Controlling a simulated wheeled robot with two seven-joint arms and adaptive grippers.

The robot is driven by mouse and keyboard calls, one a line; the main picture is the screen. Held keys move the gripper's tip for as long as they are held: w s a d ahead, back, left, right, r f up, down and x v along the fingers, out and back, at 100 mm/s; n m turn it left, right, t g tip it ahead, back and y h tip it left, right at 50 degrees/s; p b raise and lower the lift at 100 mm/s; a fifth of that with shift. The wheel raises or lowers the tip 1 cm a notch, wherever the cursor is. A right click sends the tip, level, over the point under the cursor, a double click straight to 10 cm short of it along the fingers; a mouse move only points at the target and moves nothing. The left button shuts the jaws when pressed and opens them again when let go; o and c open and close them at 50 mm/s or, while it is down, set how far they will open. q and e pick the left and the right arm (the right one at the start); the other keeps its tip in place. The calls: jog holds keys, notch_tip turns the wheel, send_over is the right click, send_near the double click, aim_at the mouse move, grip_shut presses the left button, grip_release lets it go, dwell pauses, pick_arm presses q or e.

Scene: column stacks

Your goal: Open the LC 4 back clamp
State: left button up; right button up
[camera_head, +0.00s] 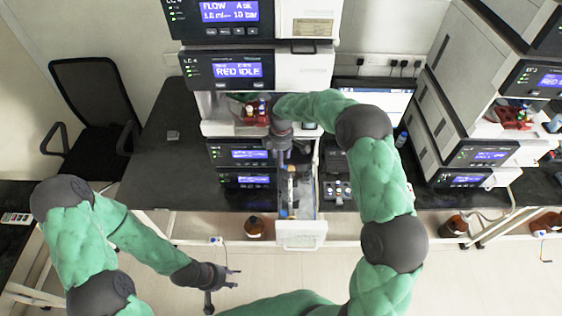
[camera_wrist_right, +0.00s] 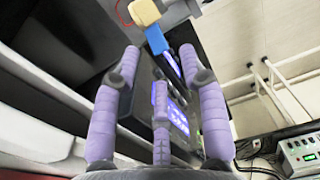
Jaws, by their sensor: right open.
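The LC 4 unit (camera_head: 238,70) has a lit blue display in the middle stack in the head view. Below it, a narrow column drawer (camera_head: 303,205) stands pulled out, with small blue and yellow parts inside. My right gripper (camera_head: 284,160) points down over the drawer's rear part. The right wrist view shows its purple-padded fingers (camera_wrist_right: 160,68) spread and empty. Beyond them are a yellow block (camera_wrist_right: 144,12) and a blue piece (camera_wrist_right: 156,40); I cannot tell whether either belongs to the back clamp. My left gripper (camera_head: 222,284) is open and empty, low over the floor.
Red fittings (camera_head: 250,112) sit on a shelf beside my right forearm. Another stack (camera_head: 455,150) stands at right. A black chair (camera_head: 90,100) is at left. Brown bottles (camera_head: 254,227) stand below the bench. The dark bench top (camera_head: 160,175) is mostly clear left of the stack.

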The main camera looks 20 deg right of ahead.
aim_at(287, 169)
jog(key=shift+f, duration=2.05)
grip_shut()
